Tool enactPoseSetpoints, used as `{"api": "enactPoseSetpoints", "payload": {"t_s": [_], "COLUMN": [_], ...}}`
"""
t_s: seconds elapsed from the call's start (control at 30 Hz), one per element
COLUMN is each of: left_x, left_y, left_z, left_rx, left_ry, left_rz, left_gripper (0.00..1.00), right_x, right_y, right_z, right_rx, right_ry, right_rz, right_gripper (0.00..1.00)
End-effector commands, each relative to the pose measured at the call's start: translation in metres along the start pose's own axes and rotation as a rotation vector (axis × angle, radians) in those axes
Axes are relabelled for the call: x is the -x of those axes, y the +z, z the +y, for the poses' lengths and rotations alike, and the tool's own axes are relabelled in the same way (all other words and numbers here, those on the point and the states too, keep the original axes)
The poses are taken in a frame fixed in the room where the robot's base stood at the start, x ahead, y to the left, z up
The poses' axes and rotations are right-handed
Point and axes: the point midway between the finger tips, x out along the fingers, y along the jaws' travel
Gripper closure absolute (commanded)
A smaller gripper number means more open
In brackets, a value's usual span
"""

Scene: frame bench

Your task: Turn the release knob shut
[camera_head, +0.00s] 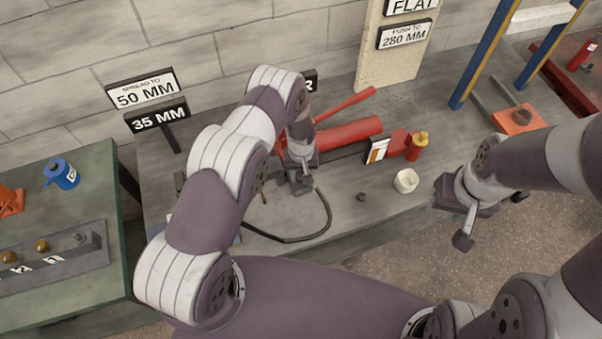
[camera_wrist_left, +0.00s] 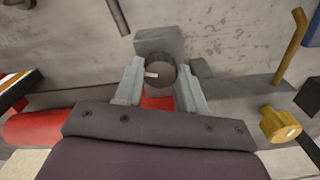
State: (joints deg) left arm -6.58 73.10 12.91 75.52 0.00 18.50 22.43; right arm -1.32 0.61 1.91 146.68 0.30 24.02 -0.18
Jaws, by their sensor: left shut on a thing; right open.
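The release knob (camera_wrist_left: 156,74) is a dark round knob with a pale pointer mark, seen in the left wrist view in front of a grey block (camera_wrist_left: 160,42). My left gripper (camera_wrist_left: 158,90) is shut on the knob, with one finger on each side of it. In the head view my left gripper (camera_head: 300,182) is low over the bench beside the red pump cylinder (camera_head: 350,134), and the knob is hidden there. The pale mark points to the left in the wrist view. My right gripper (camera_head: 465,222) is open and empty, right of the bench's front edge.
A red lever handle (camera_head: 345,104) lies behind the cylinder. A black hose (camera_head: 325,215) loops in front of my left gripper. A white cup (camera_head: 406,181) and a red-and-yellow fitting (camera_head: 417,145) stand right. Sign boards (camera_head: 143,90) stand at the back left.

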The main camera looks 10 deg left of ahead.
Motion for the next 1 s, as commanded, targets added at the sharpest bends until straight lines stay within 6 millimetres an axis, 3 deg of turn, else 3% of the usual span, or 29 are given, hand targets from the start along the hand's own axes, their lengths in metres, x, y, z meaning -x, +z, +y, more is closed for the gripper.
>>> {"api": "enactPoseSetpoints", "payload": {"t_s": [0.4, 1.0], "left_x": [-0.004, -0.002], "left_y": [-0.001, -0.001], "left_z": [0.0, 0.0], "left_rx": [-0.376, -0.934], "left_ry": [0.0, 0.0], "left_rz": [0.001, 0.002], "left_gripper": [0.91, 0.91], "right_x": [-0.041, -0.077], "right_y": [0.005, 0.009], "right_z": [0.0, 0.0], "right_rx": [0.0, 0.0], "right_ry": [0.0, 0.0], "right_rz": [0.0, 0.0], "right_gripper": [0.57, 0.57]}}
